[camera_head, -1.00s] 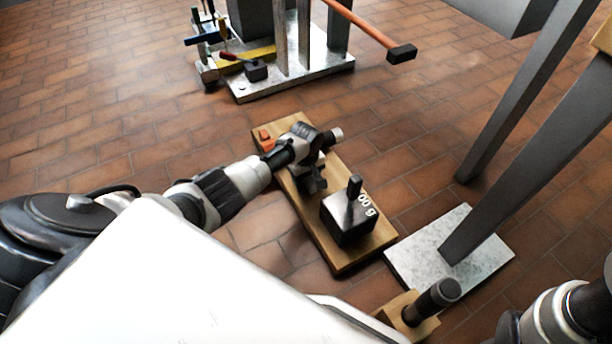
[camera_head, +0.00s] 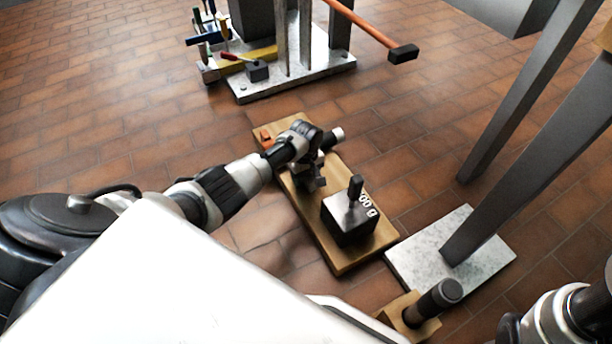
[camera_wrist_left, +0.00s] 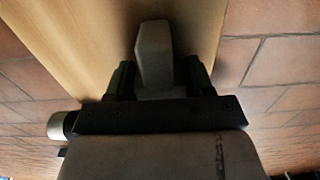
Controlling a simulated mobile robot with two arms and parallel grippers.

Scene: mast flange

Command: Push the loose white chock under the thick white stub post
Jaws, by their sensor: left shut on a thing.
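My left gripper (camera_head: 314,180) reaches over the wooden board from the left, low above its middle. In the left wrist view its two dark fingers (camera_wrist_left: 158,82) are shut on a pale grey-white block (camera_wrist_left: 153,55), which looks like the chock, above bare wood. The head view hides this block behind the gripper. A short pale-ended cylinder (camera_head: 337,134) shows just beyond the gripper; I cannot tell whether it is the stub post or part of my wrist. Of my right arm only a wrist part shows at lower right; its fingers are out of view.
The wooden board (camera_head: 333,253) carries a black weight (camera_head: 348,220) with a handle and a small orange piece (camera_head: 265,136). A pale plate (camera_head: 480,263) with dark legs stands at right. A wooden block with a dark cylinder (camera_head: 437,297) is in front. A tool stand (camera_head: 300,80) is behind.

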